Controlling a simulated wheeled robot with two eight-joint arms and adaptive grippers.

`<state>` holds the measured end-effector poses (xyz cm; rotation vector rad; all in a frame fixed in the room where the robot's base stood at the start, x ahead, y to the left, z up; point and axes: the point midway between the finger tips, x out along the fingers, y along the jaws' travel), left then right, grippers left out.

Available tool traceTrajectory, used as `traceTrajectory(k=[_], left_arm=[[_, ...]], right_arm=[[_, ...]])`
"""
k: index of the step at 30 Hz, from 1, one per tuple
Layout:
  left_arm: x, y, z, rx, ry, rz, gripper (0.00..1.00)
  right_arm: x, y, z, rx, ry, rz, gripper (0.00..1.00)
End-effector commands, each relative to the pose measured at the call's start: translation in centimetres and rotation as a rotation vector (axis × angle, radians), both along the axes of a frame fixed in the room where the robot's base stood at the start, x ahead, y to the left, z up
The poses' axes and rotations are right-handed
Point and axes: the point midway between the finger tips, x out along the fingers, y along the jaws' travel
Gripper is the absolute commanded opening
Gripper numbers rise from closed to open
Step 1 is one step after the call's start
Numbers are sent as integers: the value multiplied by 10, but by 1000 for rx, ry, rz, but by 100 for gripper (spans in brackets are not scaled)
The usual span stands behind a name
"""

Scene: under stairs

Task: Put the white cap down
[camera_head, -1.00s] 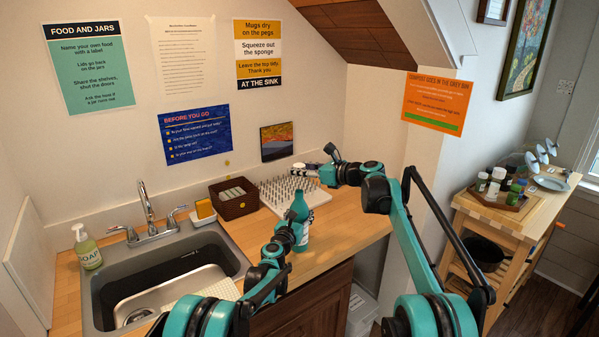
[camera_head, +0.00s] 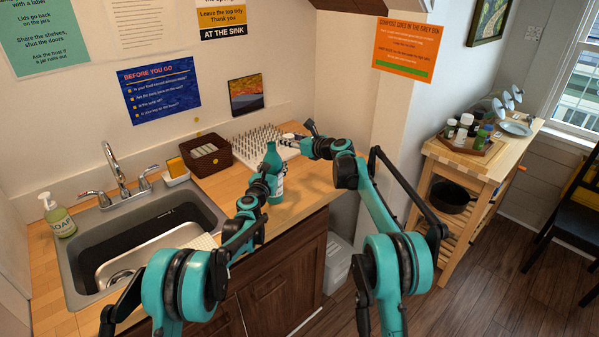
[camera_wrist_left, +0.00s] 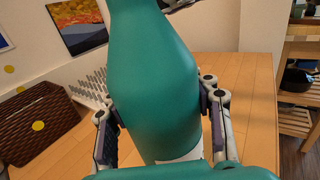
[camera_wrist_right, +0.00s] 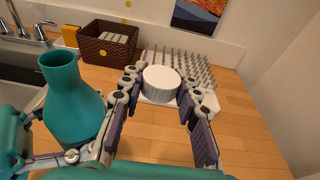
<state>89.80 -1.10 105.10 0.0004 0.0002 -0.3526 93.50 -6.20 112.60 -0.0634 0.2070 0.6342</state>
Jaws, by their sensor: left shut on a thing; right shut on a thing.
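The white cap (camera_wrist_right: 161,82) is a short round disc between the fingertips of my right gripper (camera_wrist_right: 160,95), which is shut on it. Whether the cap touches anything below is unclear. My left gripper (camera_wrist_left: 160,125) is shut around the body of a teal bottle (camera_wrist_left: 150,70). The bottle stands upright on the wooden counter (camera_head: 309,182) in the head view, and its open, uncapped mouth shows in the right wrist view (camera_wrist_right: 58,60).
A white pegboard (camera_wrist_right: 211,101) with rows of upright pegs lies behind the cap. A brown basket (camera_head: 206,155) and a sink (camera_head: 130,235) with a soap bottle (camera_head: 58,215) are to the left. Bare counter lies right of the bottle.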

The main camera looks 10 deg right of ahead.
Motion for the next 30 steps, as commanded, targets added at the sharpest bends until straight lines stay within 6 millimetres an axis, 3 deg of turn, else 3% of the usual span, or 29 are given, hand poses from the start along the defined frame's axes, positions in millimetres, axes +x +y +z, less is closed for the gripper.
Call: traceTrajectory(k=[3,9,18,30], left_arm=[[0,0,0,0,0,0,0],[0,0,0,0,0,-1,0],[0,0,0,0,0,-1,0],[0,0,0,0,0,-1,0]], right_arm=[[16,-25,-38,0,-8,-105,0],[28,-51,-74,5,-22,-208,0],[29,-54,-128,5,-25,-223,0],[29,-54,-172,6,-26,-221,0]])
